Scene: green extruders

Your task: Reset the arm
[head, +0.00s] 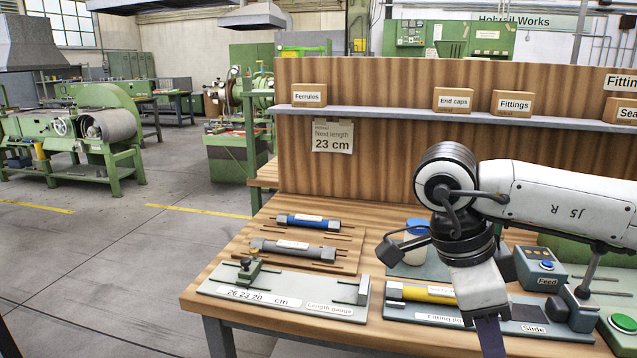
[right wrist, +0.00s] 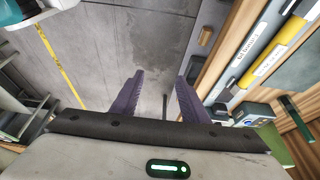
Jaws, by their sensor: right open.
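My right arm (head: 560,195) is white with black joints and reaches in from the right in the head view, over the bench's right half. It bends down to my right gripper (head: 490,338), whose purple finger hangs at the bench's front edge and is cut off by the picture's lower edge. In the right wrist view the two purple fingers of the right gripper (right wrist: 160,82) stand apart with nothing between them. Grey floor shows below them. My left gripper is in neither view.
The wooden bench (head: 225,280) holds a length gauge (head: 285,300), a blue tube (head: 308,222), a grey tube (head: 292,250) and a yellow tube (head: 425,293) in the fitting fixture. A blue-buttoned box (head: 540,268) stands close to my arm. Open floor (head: 110,270) lies left of the bench.

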